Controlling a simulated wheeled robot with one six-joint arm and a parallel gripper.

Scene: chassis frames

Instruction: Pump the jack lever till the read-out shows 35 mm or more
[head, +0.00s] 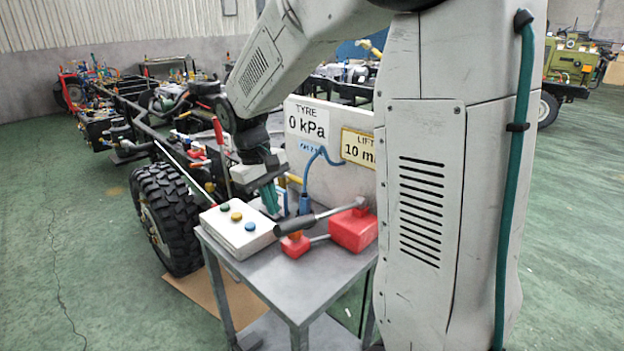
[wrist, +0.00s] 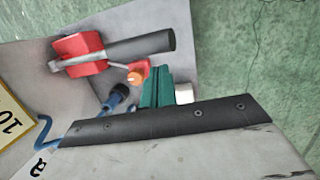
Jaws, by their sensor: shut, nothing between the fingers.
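The jack is a red block (head: 353,229) on the grey cart, with a lever (head: 318,219) that has a dark grip pointing left and down. In the wrist view the red jack body (wrist: 80,46) and the dark lever grip (wrist: 142,46) lie beyond the fingers. The yellow lift read-out (head: 358,148) shows 10 and is partly hidden by my arm. My gripper (head: 270,197) has green fingers, shut and empty, above the cart behind the lever grip and apart from it. The fingers also show in the wrist view (wrist: 157,86).
A white box with coloured buttons (head: 238,229) sits left of the jack on the cart (head: 300,288). A white tyre read-out (head: 307,122) shows 0 kPa on the panel. A blue hose hangs near the gripper. A large wheel (head: 166,217) stands to the left.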

